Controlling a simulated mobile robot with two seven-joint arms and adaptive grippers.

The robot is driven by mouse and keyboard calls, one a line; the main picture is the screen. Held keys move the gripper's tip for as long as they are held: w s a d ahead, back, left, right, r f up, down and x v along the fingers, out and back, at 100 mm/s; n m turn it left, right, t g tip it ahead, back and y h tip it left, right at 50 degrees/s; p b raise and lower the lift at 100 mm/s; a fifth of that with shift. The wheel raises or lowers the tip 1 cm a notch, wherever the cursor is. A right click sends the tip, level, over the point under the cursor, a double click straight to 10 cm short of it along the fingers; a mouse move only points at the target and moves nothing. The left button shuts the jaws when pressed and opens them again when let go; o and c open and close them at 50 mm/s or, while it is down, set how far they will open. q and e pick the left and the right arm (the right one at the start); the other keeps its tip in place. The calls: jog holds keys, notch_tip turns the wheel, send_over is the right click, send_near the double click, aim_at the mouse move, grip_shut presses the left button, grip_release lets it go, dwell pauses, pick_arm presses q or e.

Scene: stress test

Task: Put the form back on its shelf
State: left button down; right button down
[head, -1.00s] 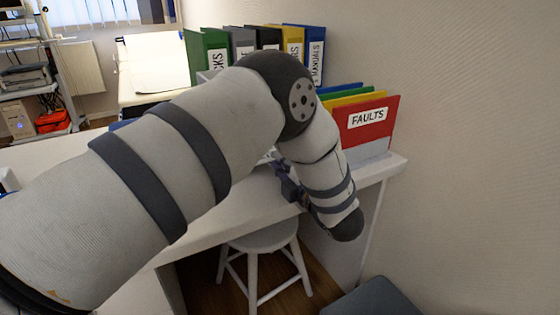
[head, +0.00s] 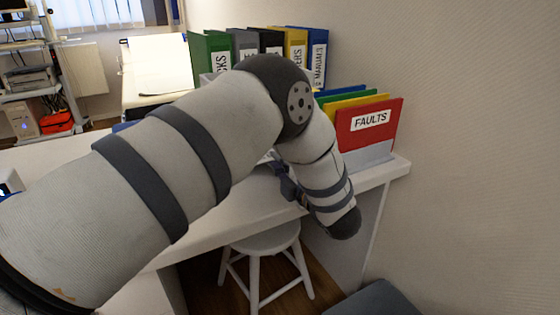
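My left arm crosses the view from the lower left and bends down over the white desk. My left gripper (head: 287,186) is a small dark part by the desk's front edge, mostly hidden behind my forearm. I cannot tell whether it is open or holds anything. I cannot make out the form; my arm hides much of the desk top. No shelf can be clearly tied to the form. My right gripper is not in view.
The white desk (head: 238,212) carries a red FAULTS folder (head: 368,128) among coloured folders and a row of binders (head: 318,62) behind. A white stool (head: 262,243) stands below. A wall closes the right side. A rack with a printer (head: 28,78) stands far left.

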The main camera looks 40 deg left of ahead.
pick_arm(q)
jog(key=c, duration=2.3)
grip_release()
jog(key=o, duration=0.6)
jog(key=shift+d, duration=0.1)
jog(key=v, duration=1.1)
jog(key=shift+s+d, duration=0.2)
jog(key=shift+d, duration=0.15)
jog(key=shift+f, duration=0.1)
